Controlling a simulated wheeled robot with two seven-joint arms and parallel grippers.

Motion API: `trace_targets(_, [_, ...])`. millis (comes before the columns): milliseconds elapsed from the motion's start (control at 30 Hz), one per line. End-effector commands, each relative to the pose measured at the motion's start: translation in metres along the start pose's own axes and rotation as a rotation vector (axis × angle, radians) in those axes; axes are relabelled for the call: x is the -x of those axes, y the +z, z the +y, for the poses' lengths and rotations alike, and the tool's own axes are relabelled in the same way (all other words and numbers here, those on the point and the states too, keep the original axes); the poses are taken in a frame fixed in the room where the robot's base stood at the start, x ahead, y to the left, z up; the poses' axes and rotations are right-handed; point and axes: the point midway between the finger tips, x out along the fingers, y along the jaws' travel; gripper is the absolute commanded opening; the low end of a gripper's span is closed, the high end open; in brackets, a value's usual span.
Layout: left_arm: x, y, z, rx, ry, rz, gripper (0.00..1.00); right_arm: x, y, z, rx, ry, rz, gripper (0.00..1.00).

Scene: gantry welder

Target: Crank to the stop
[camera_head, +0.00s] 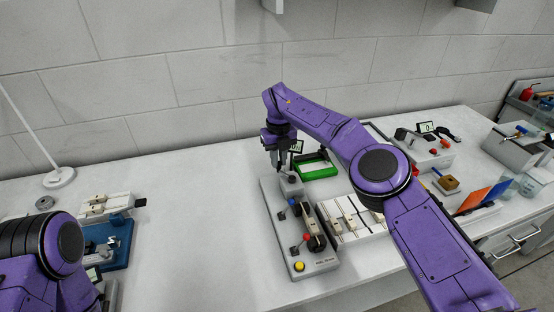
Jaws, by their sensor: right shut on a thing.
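A light grey control panel (277,231) lies on the white bench, with a raised grey block (291,187) at its far end. My right gripper (282,168) points down at this block from above. It is shut on what seems to be the crank handle there, which the fingers mostly hide. How far the crank is turned cannot be told. The panel also carries a blue knob (293,201), dark levers, a red knob (314,243) and a yellow button (299,267). My left arm shows at the lower left, but its gripper is not visible.
A green-edged tray (317,170) stands just behind the panel, and a rack of white slides (345,215) is close on its right. A blue fixture (119,246) is at the left. The bench between fixture and panel is clear. Instruments crowd the right.

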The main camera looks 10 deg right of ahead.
Motion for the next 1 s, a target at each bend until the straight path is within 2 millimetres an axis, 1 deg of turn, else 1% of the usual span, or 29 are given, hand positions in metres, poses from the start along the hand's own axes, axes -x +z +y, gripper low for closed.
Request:
trace_targets(67, [0.0,0.0,0.0,0.0,0.0,0.0,0.43,-0.001,0.0,-0.003,-0.009,-0.004,-0.001,0.0])
trace_targets(467, [0.0,0.0,0.0,0.0,0.0,0.0,0.43,-0.001,0.0,-0.003,-0.011,-0.004,0.0,0.0])
trace_targets(500, [0.0,0.0,0.0,0.0,0.0,0.0,0.43,-0.001,0.0,-0.002,-0.011,-0.004,0.0,0.31])
trace_targets(533, [0.0,0.0,0.0,0.0,0.0,0.0,0.43,-0.001,0.0,-0.002,-0.011,-0.004,0.0,0.41])
trace_targets(567, [0.0,0.0,0.0,0.0,0.0,0.0,0.43,-0.001,0.0,-0.002,-0.011,-0.003,0.0,0.44])
trace_targets(867, [-0.001,0.0,0.0,0.0,0.0,0.0,0.43,0.002,0.001,-0.001,-0.01,-0.002,-0.001,0.44])
trace_targets(933, [-0.003,0.001,0.0,0.0,0.0,0.0,0.43,0.01,0.001,-0.002,-0.011,-0.003,-0.003,0.44])
trace_targets(1000, [-0.005,0.002,0.001,0.0,0.0,0.0,0.43,0.024,0.001,-0.002,-0.013,-0.003,-0.005,0.44])
